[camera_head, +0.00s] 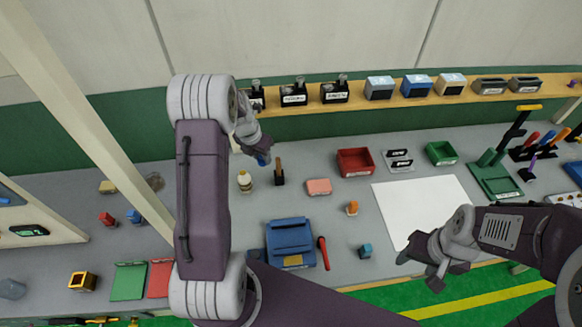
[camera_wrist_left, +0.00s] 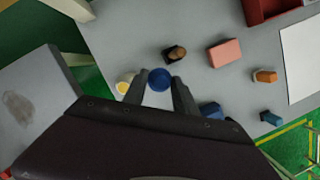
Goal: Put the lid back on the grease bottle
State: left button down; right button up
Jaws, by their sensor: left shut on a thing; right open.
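The grease bottle (camera_head: 245,181), a small cream bottle with a yellow band, stands upright on the grey bench. Its top, without a lid, also shows in the left wrist view (camera_wrist_left: 124,87), left of the fingers. My left gripper (camera_head: 261,156) is shut on a round blue lid (camera_wrist_left: 159,79), which sits between the fingertips in the left wrist view (camera_wrist_left: 159,88). The lid is apart from the bottle, to the right of it. My right gripper (camera_head: 420,268) is open and empty near the front right of the bench, by the white sheet.
A brown-handled brush (camera_head: 279,173) stands just right of the bottle. A pink block (camera_head: 319,187), red bin (camera_head: 355,162), blue box (camera_head: 290,240) and red-handled tool (camera_head: 323,252) lie further right and in front. A shelf (camera_head: 365,103) with small boxes runs behind.

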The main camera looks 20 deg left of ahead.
pick_arm(q)
jog(key=s+a+f+b, duration=0.1)
jog(key=a, duration=0.1)
jog(key=s+a+f+n+b, duration=0.1)
jog(key=a, duration=0.1)
jog(key=s+a+n+b, duration=0.1)
jog(key=a+b, duration=0.1)
jog(key=shift+s+a+f+y, duration=0.15)
jog(key=shift+a+f+y, duration=0.15)
jog(key=shift+a+f, duration=0.1)
jog(key=shift+f, duration=0.95)
pick_arm(e)
notch_tip(320, 180, down, 4)
jog(key=shift+r, duration=0.15)
pick_arm(q)
jog(key=shift+r+p, duration=0.15)
jog(key=shift+p, duration=0.35)
pick_arm(e)
jog(key=shift+r, duration=0.75)
pick_arm(q)
jog(key=shift+f+p, duration=0.25)
jog(key=shift+p, duration=0.05)
pick_arm(e)
jog(key=shift+r, duration=0.25)
jog(key=shift+r, duration=0.15)
pick_arm(q)
jog(key=shift+p, duration=0.35)
pick_arm(e)
jog(key=shift+r, duration=0.25)
